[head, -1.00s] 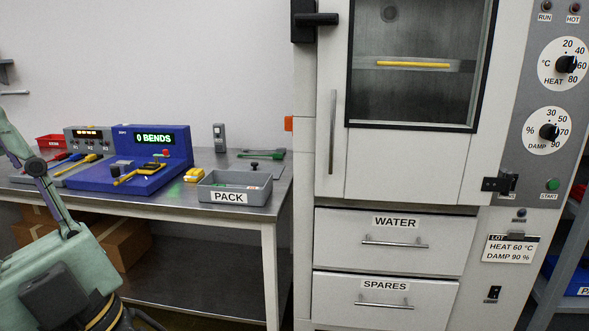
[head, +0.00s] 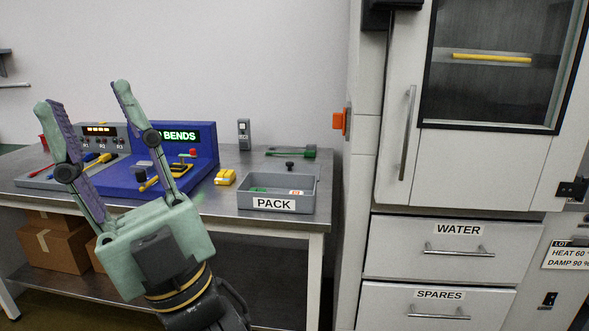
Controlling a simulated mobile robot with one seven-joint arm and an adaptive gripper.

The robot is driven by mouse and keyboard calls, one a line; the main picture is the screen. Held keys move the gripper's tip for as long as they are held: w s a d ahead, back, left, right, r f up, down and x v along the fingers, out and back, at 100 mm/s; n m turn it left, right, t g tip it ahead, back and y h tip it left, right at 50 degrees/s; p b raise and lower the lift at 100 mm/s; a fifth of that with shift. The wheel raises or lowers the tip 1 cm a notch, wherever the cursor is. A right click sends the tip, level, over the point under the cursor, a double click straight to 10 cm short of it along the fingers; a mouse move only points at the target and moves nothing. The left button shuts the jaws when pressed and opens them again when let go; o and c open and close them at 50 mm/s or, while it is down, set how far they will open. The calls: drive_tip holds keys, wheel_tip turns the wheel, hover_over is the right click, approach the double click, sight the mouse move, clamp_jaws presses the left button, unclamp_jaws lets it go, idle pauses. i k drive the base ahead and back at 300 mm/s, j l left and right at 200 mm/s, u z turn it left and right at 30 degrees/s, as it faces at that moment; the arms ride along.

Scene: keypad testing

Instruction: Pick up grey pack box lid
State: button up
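The grey PACK box (head: 310,202) stands open near the right end of the steel table, with small green and white-red items inside. Just behind it a dark knob (head: 290,164) shows on what looks like the flat grey lid (head: 306,170). The box's rear wall hides part of it, so I cannot tell its full outline. My gripper (head: 81,95) is open and empty, its green fingers pointing up and spread wide. In the picture it is left of the box and lid, in front of the blue test station.
The blue test station (head: 205,158) reads "BENDS". A yellow item (head: 225,177) lies left of the box. A green tool (head: 291,152) and a grey handheld device (head: 244,134) are behind it. The white cabinet (head: 365,175) stands right of the table.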

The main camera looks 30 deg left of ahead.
sight(288, 167)
drive_tip(key=j, duration=0.6)
drive_tip(key=k+j+z, duration=0.15)
drive_tip(key=j, duration=1.05)
drive_tip(key=j+z, duration=0.1)
drive_tip(key=j, duration=0.5)
drive_tip(key=i+j, duration=0.1)
drive_tip(key=j, duration=0.3)
drive_tip(key=i+j, duration=0.15)
drive_tip(key=j, duration=0.2)
drive_tip(key=i, duration=1.1)
